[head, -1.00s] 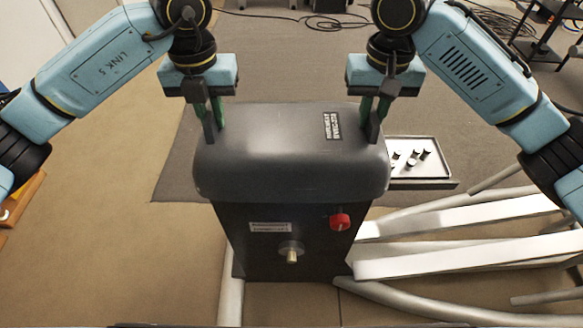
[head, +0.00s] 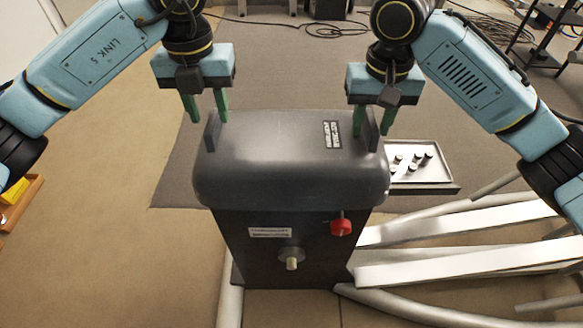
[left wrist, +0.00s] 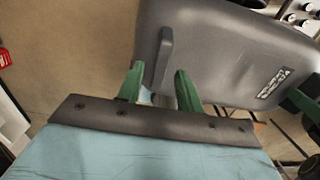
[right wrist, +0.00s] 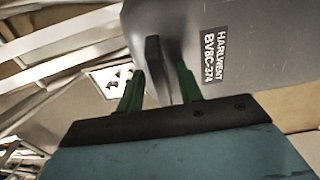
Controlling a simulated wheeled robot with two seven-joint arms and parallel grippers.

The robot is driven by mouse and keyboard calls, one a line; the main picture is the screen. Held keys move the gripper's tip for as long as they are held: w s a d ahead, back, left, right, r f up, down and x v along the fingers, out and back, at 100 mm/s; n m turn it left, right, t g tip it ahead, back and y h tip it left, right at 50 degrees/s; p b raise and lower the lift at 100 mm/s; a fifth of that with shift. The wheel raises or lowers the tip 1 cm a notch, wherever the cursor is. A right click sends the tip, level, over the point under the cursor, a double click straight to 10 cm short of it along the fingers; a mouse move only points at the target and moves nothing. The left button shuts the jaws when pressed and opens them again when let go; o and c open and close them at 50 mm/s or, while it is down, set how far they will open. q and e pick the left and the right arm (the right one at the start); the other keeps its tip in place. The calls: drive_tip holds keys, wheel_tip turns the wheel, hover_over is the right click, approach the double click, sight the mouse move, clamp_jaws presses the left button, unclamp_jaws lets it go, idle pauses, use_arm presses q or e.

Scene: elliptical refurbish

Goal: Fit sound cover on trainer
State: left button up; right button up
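The dark grey cover (head: 275,165) with a label sits on top of the black trainer body (head: 270,260), which has a red knob (head: 341,226) and a brass-tipped shaft (head: 291,263). A grey tab (head: 212,132) stands at the cover's left end and another (head: 372,132) at its right end.
A tray (head: 425,182) with several small dark cylindrical parts lies right of the trainer. White and grey frame bars (head: 460,240) extend at the lower right. An orange box (head: 20,200) is at the far left. Cables (head: 300,25) lie on the floor behind.

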use_arm(q)
wheel_tip(320, 180, up, 9)
use_arm(e)
wheel_tip(320, 180, up, 12)
idle(0.7)
use_arm(q)
drive_tip(key=shift+f, duration=0.1)
